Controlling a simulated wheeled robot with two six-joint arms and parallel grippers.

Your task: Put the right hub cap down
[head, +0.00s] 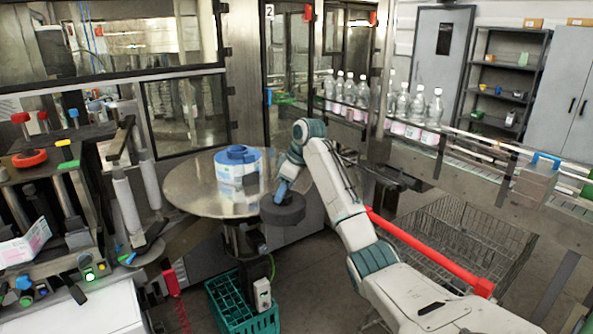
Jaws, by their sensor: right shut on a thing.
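My right gripper (283,190) is shut on a dark grey round hub cap (283,211), with the fingers at its top middle. The hub cap looks about level. In the picture it overlaps the right front rim of the round metal table (187,190); I cannot tell whether it touches the table or hangs beside it. A white and blue label reel (238,172) lies on the table, with a blue round piece (237,154) on top. My left gripper is not in view.
The table's left part is bare. A green crate (243,308) stands below it, a wire basket (462,245) and a red bar (430,252) to the right. The labelling machine (60,170) with an orange-red ring (29,158) is at left. Bottles (400,105) line the conveyor behind.

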